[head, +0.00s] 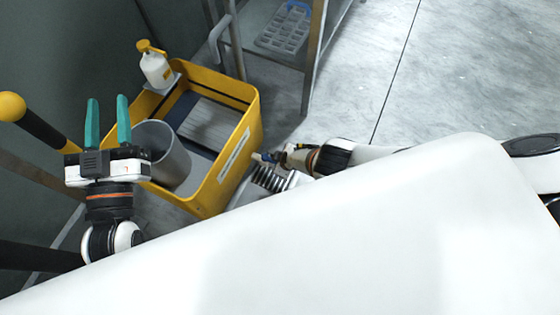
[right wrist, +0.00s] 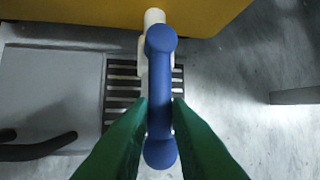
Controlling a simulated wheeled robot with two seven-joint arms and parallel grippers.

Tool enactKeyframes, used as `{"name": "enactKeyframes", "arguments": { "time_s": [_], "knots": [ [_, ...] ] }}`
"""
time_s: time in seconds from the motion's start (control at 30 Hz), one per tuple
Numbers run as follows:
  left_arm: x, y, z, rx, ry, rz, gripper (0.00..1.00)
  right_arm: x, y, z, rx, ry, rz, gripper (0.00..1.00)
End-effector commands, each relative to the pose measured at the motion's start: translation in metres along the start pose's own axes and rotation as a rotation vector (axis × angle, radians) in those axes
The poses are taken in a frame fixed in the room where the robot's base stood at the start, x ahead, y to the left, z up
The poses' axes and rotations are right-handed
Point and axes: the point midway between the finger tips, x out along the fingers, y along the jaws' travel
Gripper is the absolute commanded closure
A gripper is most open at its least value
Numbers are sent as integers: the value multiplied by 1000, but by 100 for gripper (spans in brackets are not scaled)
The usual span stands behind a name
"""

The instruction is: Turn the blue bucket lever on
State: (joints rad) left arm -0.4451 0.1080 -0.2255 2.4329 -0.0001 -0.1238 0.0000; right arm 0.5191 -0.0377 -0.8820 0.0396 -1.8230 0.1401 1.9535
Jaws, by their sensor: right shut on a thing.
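The blue lever (right wrist: 160,88) is a bar with rounded ends, upright in the right wrist view. It is mounted on a pale pipe fitting (right wrist: 154,17) beside a dark slatted grate (right wrist: 122,90). My right gripper (right wrist: 160,108) is shut on the lever, with one green finger on each side. In the head view my right gripper (head: 268,157) is small and partly hidden, low beside the yellow cart. My left gripper (head: 108,103) is open and empty, its teal fingers pointing up, left of the cart. I cannot make out a blue bucket.
The yellow cart (head: 237,156) holds a grey cylinder (head: 168,157) and a yellow-topped white bottle (head: 156,68). A metal shelf (head: 262,35) with a grey tray (head: 285,32) stands behind. Floor (head: 440,75) is clear at the right. A yellow-ended bar (head: 12,106) is at the left.

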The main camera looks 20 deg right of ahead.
Motion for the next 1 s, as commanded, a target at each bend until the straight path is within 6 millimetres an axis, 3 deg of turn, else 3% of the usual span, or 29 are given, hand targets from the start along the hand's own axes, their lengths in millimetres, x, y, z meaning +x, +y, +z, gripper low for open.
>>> {"name": "enactKeyframes", "arguments": {
  "time_s": [0.53, 0.57, 0.67, 1.0],
  "knots": [
    [0, 0, -1, 1, 6, 1, 64, 0, 1, 2, 25, -2, -8, 100],
    [0, 0, -1, 1, 6, 1, 64, 0, 1, 2, 25, -2, -7, 80],
    [0, 0, -1, 1, 6, 1, 64, 0, 1, 2, 23, -1, -7, 63],
    [0, 0, 0, -1, 1, -2, 64, 0, 0, 0, 18, 1, -7, 61]
  ]
}}
